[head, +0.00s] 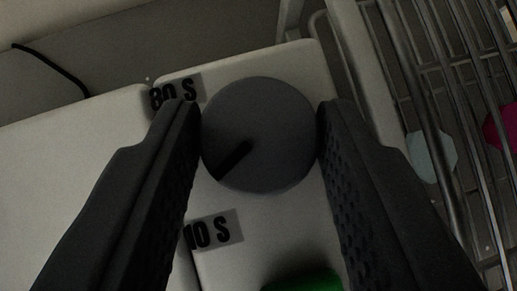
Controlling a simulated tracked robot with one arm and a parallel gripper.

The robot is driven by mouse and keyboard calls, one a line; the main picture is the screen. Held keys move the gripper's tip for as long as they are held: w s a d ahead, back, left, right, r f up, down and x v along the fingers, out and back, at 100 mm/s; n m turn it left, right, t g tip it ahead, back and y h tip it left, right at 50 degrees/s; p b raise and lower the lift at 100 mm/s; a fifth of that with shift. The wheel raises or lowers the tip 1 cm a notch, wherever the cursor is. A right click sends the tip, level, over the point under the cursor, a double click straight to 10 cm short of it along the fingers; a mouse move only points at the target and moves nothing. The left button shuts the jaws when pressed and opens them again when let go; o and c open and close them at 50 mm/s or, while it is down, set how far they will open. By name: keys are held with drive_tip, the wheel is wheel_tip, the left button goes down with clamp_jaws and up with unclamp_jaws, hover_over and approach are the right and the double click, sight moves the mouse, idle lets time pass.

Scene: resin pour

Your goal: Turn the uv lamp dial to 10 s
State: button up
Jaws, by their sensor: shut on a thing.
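The uv lamp dial (265,125) is a round dark grey knob with a black pointer mark running from near its middle to its lower-left edge. The mark points down and left, between an "80 S" label (176,93) at upper left and a "10 S" label (214,231) at lower left; the start of the lower label is partly covered by my left finger. My gripper (260,123) is shut on the dial, with one dark ribbed finger on each side of it. The dial sits on the white lamp housing (270,222).
A metal wire rack (440,110) stands at the right, with a pale blue piece (432,156) and a magenta piece (499,127) showing through it. A green thing (303,281) shows at the bottom edge. A black cable (50,66) runs at the upper left.

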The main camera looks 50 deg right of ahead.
drive_tip(key=shift+n+t+y+p, duration=0.3)
drive_tip(key=shift+n+p, duration=0.2)
drive_tip(key=shift+n, duration=0.1)
drive_tip(key=shift+s+d+n, duration=0.1)
drive_tip(key=shift+n, duration=0.2)
drive_tip(key=o, duration=1)
drive_tip(key=v, duration=1.3)
drive_tip(key=shift+s+r, duration=0.3)
drive_tip(key=shift+s, duration=0.05)
